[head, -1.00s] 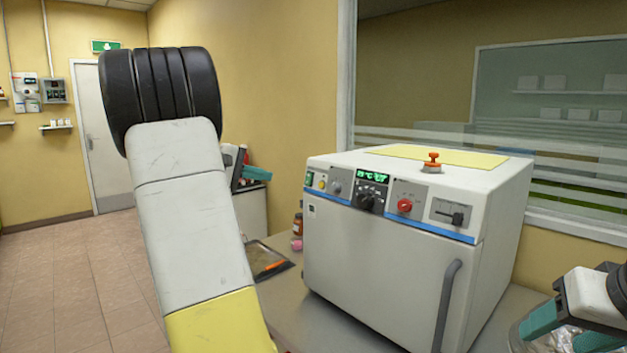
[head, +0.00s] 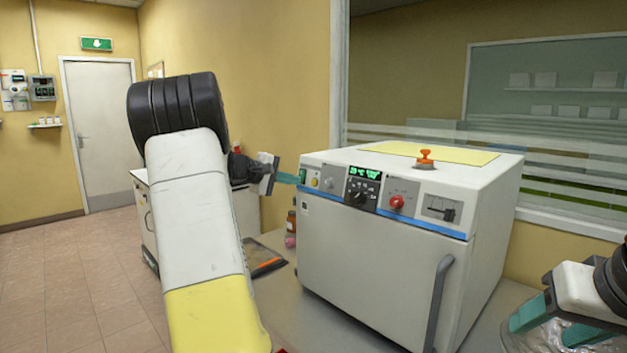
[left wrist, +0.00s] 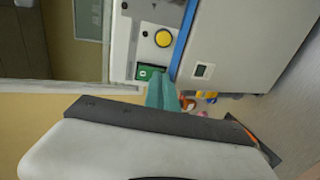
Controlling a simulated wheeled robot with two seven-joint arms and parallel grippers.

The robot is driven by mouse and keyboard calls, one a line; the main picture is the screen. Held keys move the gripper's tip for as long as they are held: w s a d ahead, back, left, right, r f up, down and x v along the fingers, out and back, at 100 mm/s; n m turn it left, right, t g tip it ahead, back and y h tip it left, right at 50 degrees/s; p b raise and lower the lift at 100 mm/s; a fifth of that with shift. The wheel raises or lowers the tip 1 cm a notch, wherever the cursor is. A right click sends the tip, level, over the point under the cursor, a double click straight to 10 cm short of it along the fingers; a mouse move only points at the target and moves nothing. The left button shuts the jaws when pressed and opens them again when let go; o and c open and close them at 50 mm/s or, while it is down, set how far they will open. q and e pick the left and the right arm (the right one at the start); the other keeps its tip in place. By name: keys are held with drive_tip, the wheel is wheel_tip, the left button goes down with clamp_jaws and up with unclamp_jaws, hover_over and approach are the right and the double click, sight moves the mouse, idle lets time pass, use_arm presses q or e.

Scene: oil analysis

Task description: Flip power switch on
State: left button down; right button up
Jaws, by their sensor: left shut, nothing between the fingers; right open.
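The power switch (left wrist: 150,72) is a green rocker at the left end of the control panel on a white box-shaped machine (head: 370,265). In the head view the switch (head: 303,176) is small, at the panel's left edge. My left gripper (head: 298,178) is shut and empty, its teal fingertips right at the switch. In the left wrist view the fingertips (left wrist: 158,82) overlap the switch's lower edge; whether they touch it I cannot tell. My right gripper (head: 545,325) is open at the lower right, in front of the machine's right side.
The panel also has a yellow button (head: 315,183), a black dial (head: 358,195), a red knob (head: 396,202) and a slider (head: 440,209). An orange-handled stamp-like part (head: 425,158) stands on top.

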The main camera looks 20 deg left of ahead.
use_arm(q)
drive_tip(key=shift+w+d+f, duration=0.1)
idle(0.3)
drive_tip(key=shift+w+r, duration=0.1)
drive_tip(key=shift+r, duration=0.75)
